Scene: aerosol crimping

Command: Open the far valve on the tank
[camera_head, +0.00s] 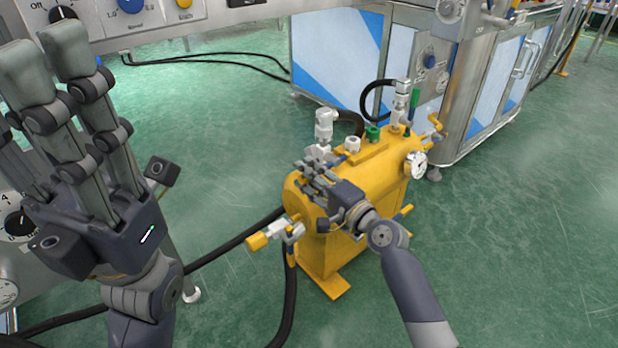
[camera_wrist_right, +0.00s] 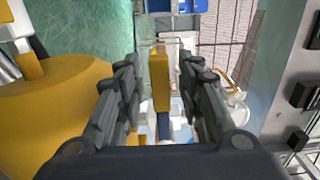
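The yellow tank (camera_head: 385,180) stands on the floor at the centre of the head view. A near-end valve with a yellow handle (camera_head: 262,240) sticks out low at its left end. Another valve with a yellow handle (camera_head: 434,124) shows at its far right end. My right gripper (camera_head: 313,182) is over the near top part of the tank. In the right wrist view a yellow lever (camera_wrist_right: 160,80) stands between the spread fingers (camera_wrist_right: 160,92), with gaps on both sides; which valve it belongs to is unclear. My left gripper (camera_head: 35,85) is raised at the left, open and empty.
White fittings (camera_head: 325,128) rise from the tank's top, with a black hose behind. A round gauge (camera_head: 415,164) is on its right side. A blue and white cabinet (camera_head: 340,50) stands behind. Black hoses (camera_head: 235,240) cross the green floor, which is clear at right.

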